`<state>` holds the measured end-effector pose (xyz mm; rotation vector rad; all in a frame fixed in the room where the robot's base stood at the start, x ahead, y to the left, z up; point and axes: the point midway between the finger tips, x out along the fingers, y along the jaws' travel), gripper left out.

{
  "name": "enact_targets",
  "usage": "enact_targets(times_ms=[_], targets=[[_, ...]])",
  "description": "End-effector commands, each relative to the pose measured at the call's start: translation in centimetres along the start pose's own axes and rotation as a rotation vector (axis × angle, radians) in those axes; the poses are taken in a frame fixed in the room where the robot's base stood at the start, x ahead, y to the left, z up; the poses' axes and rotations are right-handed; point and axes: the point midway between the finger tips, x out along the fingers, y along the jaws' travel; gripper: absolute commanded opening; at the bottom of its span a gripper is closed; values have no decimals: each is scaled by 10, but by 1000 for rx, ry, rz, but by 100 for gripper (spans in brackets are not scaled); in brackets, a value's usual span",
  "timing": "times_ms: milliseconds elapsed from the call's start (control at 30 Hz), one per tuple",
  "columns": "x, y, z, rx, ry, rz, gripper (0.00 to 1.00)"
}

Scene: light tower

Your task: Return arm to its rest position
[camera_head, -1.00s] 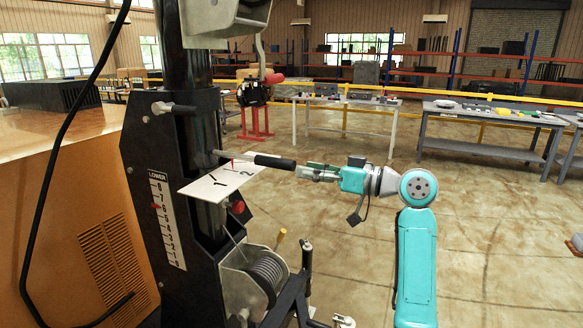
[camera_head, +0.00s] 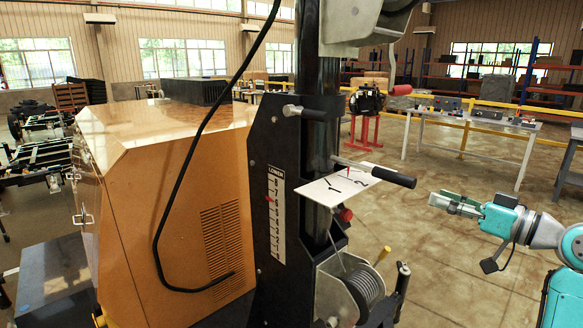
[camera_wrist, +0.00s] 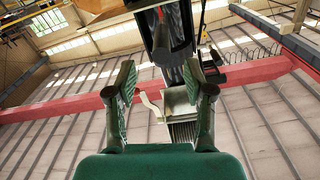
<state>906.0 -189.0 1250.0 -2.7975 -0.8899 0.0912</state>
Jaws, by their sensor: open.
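My gripper (camera_head: 455,204) is at the right of the head view, on my teal arm. In the wrist view my gripper (camera_wrist: 160,88) has its two fingers spread apart with nothing between them. The black light tower (camera_head: 270,150) stands left of the gripper, with a gap between them. Its black-gripped handle (camera_head: 392,177) points toward my gripper and is apart from it. A white plate marked 1 and 2 (camera_head: 330,190) sits under the handle on the tower.
An orange-brown cabinet (camera_head: 170,200) stands left of the tower. A winch (camera_head: 362,290) with a crank is low on the tower. Work tables (camera_head: 470,125) and a yellow rail are behind. The floor (camera_head: 430,260) between the tower and my arm is clear.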

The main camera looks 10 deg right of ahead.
Motion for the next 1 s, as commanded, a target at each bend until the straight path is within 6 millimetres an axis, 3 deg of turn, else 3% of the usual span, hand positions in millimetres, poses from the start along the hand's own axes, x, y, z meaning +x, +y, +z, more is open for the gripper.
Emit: enact_targets(times_ms=[167,300,533,767,1000], targets=[[14,6,57,89,24,66,53],[22,7,115,166,44,143,53],[24,-4,208,262,57,274,53],[9,-29,295,318,49,404,53],[-23,-68,372,333,23,528,53]])
